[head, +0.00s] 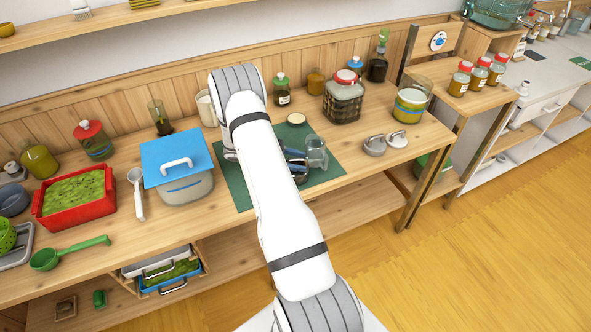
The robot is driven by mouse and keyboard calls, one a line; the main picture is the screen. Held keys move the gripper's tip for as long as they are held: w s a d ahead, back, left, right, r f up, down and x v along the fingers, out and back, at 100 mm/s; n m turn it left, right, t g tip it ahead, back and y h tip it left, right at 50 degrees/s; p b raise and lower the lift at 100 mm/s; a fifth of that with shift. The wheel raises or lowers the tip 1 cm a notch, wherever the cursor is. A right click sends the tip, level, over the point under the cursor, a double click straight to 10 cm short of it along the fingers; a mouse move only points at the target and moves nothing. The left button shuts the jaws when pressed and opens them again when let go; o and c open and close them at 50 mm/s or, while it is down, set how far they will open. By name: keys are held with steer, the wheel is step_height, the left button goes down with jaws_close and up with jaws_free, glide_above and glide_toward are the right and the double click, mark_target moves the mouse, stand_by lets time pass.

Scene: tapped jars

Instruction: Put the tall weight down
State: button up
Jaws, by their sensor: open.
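My gripper (304,160) is low over the dark green mat (240,191), partly hidden behind my own white arm. Its dark and blue fingers point to the right, and it is open. A clear, greyish glass-like piece (316,148) stands at the fingertips; it may be the tall weight. I cannot tell whether the fingers touch it or whether it rests on the mat. Two grey knobbed pieces, one darker (374,146) and one lighter (398,140), sit on the bare wood to the right, apart from my gripper.
The mat's front right is clear.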

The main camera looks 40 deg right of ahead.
jaws_close()
stand_by(0.3)
stand_by(1.1)
